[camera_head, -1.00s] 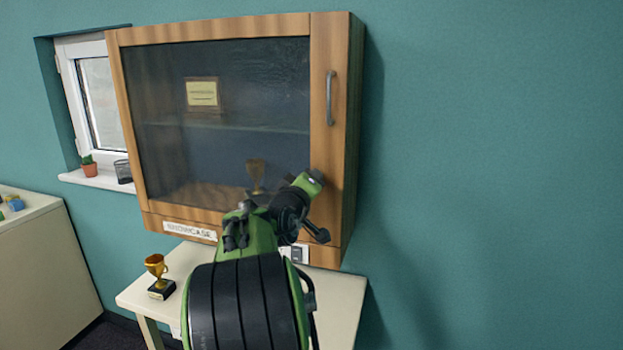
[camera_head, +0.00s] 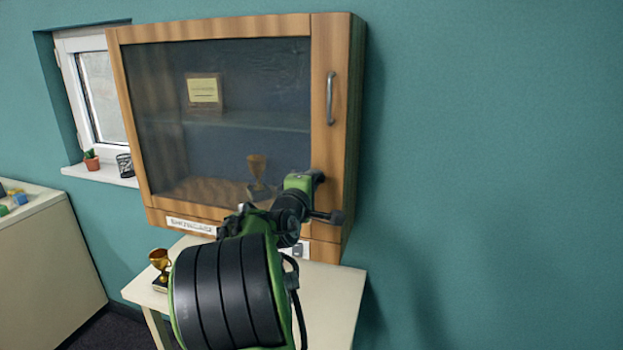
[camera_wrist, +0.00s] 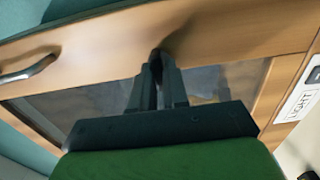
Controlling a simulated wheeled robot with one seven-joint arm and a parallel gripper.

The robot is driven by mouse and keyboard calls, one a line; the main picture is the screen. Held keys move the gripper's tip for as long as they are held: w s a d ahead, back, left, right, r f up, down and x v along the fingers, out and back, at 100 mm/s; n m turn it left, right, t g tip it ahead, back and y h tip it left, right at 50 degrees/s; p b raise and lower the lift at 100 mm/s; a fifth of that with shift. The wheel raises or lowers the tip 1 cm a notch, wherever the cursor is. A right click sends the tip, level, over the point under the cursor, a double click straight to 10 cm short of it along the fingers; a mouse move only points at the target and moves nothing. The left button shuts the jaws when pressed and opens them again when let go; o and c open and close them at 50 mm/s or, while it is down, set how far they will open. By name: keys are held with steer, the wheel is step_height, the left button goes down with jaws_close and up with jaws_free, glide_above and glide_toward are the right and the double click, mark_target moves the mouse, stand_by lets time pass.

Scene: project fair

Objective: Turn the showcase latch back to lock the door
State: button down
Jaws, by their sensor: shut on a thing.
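The wooden showcase (camera_head: 215,27) hangs on the wall. Its glass door (camera_head: 225,120) looks shut, with a vertical metal handle (camera_head: 330,97) on the right stile; the handle also shows at the left of the wrist view (camera_wrist: 28,70). My gripper (camera_head: 319,178) is at the right stile, below the handle. In the wrist view my gripper's fingers (camera_wrist: 157,62) are close together against the wood, shut on a small dark piece, seemingly the latch. The latch is mostly hidden by the fingers, so its angle cannot be told.
A white table (camera_head: 340,290) stands below the showcase with a gold trophy (camera_head: 160,261) at its left. A white "LIGHT" label (camera_wrist: 300,103) is on the lower frame. A window sill with a potted cactus (camera_head: 91,161) is at left. The wall at right is clear.

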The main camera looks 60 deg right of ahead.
stand_by(0.4)
steer(key=c, duration=1.2)
jaws_free()
steer(key=s+a+b, duration=0.1)
steer(key=s+a, duration=0.1)
steer(key=a, duration=1.3)
steer(key=shift+s+a+b, duration=0.2)
steer(key=shift+a+b, duration=0.1)
